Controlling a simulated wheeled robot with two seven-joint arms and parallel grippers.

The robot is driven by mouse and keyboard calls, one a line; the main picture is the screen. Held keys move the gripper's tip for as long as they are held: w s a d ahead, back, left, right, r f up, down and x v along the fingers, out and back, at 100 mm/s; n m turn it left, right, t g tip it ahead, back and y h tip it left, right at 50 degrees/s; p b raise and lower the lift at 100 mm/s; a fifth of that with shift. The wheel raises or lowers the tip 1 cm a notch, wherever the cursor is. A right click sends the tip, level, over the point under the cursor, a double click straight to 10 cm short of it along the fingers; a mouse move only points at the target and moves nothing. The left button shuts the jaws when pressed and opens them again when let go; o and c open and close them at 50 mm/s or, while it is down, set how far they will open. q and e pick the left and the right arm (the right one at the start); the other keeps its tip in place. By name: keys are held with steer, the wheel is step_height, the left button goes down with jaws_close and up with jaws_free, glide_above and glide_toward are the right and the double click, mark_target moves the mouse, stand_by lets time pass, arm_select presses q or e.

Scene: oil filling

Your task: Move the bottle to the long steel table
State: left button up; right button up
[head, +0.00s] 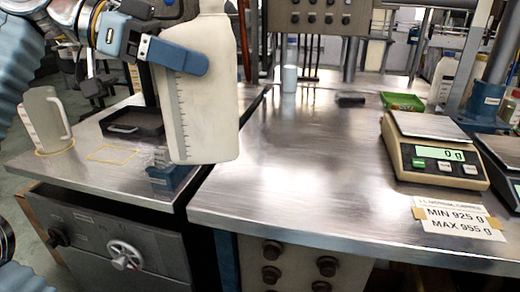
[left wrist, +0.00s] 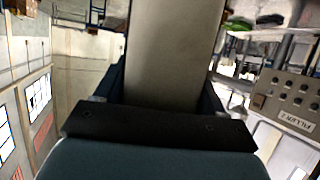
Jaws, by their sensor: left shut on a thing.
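The bottle (head: 208,115) is a large off-white jug with dark graduation marks, upright in the head view. My left gripper (head: 172,56), with blue fingers, is shut on its upper part. The bottle appears in front of the gap between the left bench and the long steel table (head: 290,150); its base looks clear of both surfaces. Its top is cut off by the frame. In the left wrist view the bottle (left wrist: 172,55) fills the space between the fingers of the left gripper (left wrist: 165,95). My right gripper does not show.
The left bench (head: 105,165) bears a clear measuring jug (head: 42,122) and a black stand base (head: 130,124). The table's middle is clear.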

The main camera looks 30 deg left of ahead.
arm_select(q)
steer(key=w+f, duration=1.2)
steer(key=w, duration=0.1)
steer(key=shift+w+d+f, duration=0.15)
steer(key=shift+d+f, duration=0.2)
steer(key=shift+d, duration=0.1)
steer(key=o, duration=1.3)
steer(key=shift+f, duration=0.1)
steer(key=v, duration=1.2)
steer(key=shift+p, duration=0.3)
